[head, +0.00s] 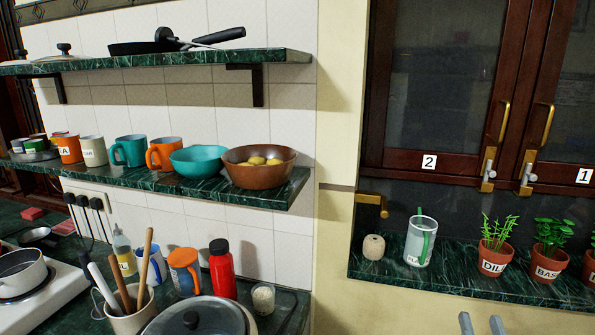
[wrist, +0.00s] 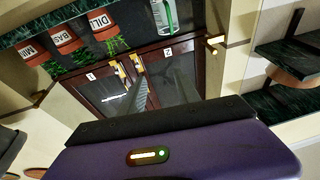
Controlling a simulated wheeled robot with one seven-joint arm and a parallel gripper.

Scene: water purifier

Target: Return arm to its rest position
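My gripper (head: 481,324) shows at the bottom edge of the head view as two pale fingertips, set apart. The rest of my arm is hidden below the picture. In the wrist view, my gripper (wrist: 155,72) shows two long grey fingers with a gap between them and nothing held. It points towards the dark wooden cabinet doors (wrist: 108,92), which also show in the head view (head: 440,90). The fingertips appear clear of the ledge and its pots.
Shelves at left hold mugs, a teal bowl (head: 198,160) and a brown bowl (head: 259,172). Below, a counter holds a red bottle (head: 221,270) and a lidded pot (head: 200,321).

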